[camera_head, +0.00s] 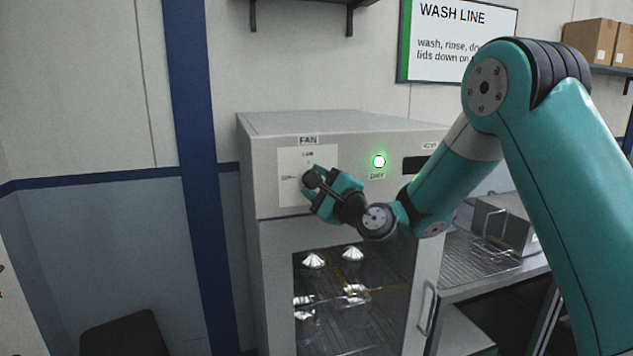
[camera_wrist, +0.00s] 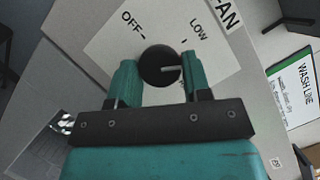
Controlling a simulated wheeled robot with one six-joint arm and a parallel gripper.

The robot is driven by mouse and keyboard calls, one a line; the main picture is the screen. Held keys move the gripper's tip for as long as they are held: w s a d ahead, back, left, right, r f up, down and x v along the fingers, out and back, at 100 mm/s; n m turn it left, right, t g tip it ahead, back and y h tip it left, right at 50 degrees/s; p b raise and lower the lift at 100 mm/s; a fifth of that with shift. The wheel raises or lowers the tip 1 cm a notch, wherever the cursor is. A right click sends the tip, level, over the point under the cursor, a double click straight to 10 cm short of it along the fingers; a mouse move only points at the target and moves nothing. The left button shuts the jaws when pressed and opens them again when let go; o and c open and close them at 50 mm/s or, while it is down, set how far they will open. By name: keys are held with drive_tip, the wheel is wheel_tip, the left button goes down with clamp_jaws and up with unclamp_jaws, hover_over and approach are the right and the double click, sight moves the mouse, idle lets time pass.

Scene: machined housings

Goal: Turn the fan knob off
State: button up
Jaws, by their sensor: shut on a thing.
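The fan knob (camera_wrist: 160,66) is round and black with a white pointer line. In the wrist view the pointer aims right, clockwise past the LOW mark and away from the OFF mark at upper left. The white dial plate (camera_head: 296,163) shows in the head view under the FAN label, on the grey cabinet's upper panel. My gripper (camera_wrist: 160,78) has its teal fingers on either side of the knob, shut on it. In the head view my gripper (camera_head: 330,193) covers the lower right of the plate, so any marks there are hidden.
A lit green lamp (camera_head: 379,161) sits above the DRY label, right of the dial. The cabinet's glass door (camera_head: 385,290) with a vertical handle (camera_head: 427,307) is below, with metal items inside. A metal counter (camera_head: 480,262) stands at right.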

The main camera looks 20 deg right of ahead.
drive_tip(key=shift+a+r+n+g+h+b, duration=0.1)
drive_tip(key=shift+n+g+h+b, duration=0.95)
drive_tip(key=shift+n, duration=2.2)
drive_tip(key=shift+a+r+n+g+h+b, duration=0.1)
drive_tip(key=shift+n+g+h+b, duration=0.95)
drive_tip(key=shift+n, duration=2.25)
drive_tip(key=shift+a+r+n+g+h+b, duration=0.1)
drive_tip(key=shift+n+g+h+b, duration=0.5)
drive_tip(key=shift+n+h, duration=1.75)
drive_tip(key=shift+n+y, duration=0.85)
drive_tip(key=shift+n, duration=0.15)
drive_tip(key=o, duration=0.9)
drive_tip(key=shift+r, duration=0.1)
drive_tip(key=shift+s, duration=0.1)
drive_tip(key=b+v, duration=0.5)
drive_tip(key=v, duration=1.2)
drive_tip(key=shift+r, duration=0.15)
